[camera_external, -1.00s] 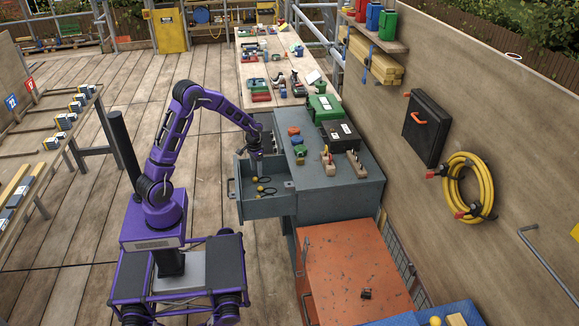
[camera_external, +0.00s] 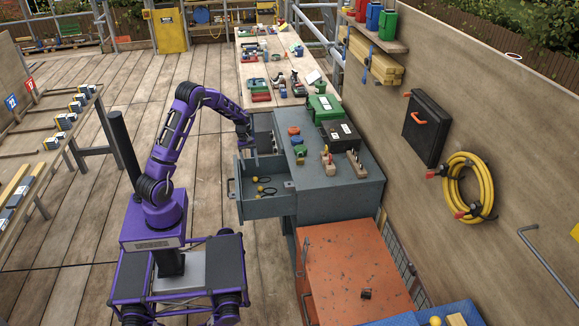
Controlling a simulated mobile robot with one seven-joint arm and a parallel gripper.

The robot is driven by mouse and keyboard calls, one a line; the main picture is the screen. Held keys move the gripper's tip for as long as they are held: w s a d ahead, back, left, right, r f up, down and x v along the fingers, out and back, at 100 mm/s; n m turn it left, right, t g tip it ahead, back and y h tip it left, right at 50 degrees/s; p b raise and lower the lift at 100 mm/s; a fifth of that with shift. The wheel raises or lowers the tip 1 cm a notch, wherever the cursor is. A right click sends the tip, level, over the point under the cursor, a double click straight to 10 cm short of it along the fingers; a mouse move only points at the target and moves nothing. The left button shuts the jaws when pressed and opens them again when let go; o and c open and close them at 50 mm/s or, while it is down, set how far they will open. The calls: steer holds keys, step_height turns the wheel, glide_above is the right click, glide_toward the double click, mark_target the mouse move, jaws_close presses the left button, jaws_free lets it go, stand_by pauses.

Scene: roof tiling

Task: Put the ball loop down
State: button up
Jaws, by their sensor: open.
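Two ball loops, each a small yellow ball with a dark cord loop, lie on the floor of the open grey drawer (camera_external: 266,208). One ball loop (camera_external: 257,179) is a little farther back, and the other ball loop (camera_external: 262,189) is just in front of it. My gripper (camera_external: 248,154) is open and empty, pointing down above the back part of the drawer, apart from both ball loops. The fingers are small and partly lost against the drawer wall.
The drawer belongs to a grey cabinet (camera_external: 340,197) with a black case (camera_external: 340,134), a green case (camera_external: 323,107) and wooden blocks on top. An orange cabinet (camera_external: 350,270) stands in front. A long table behind holds several tools. The plank floor left of the drawer is clear.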

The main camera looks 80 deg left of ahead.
steer(key=a+n, duration=0.1)
steer(key=n, duration=0.2)
steer(key=b, duration=0.2)
glide_above(257, 196)
steer(key=a, duration=0.3)
steer(key=shift+n+t+h, duration=0.3)
steer(key=shift+t+h, duration=0.1)
steer(key=f, duration=1.1)
steer(key=shift+d, duration=0.25)
steer(key=shift+s+x, duration=0.2)
steer(key=shift+x, duration=0.7)
steer(key=shift+s+x, duration=0.15)
steer(key=shift+x, duration=0.7)
steer(key=shift+s+x, duration=0.2)
steer(key=shift+x, duration=0.7)
steer(key=shift+a+f, duration=0.1)
steer(key=shift+c, duration=0.3)
jaws_close()
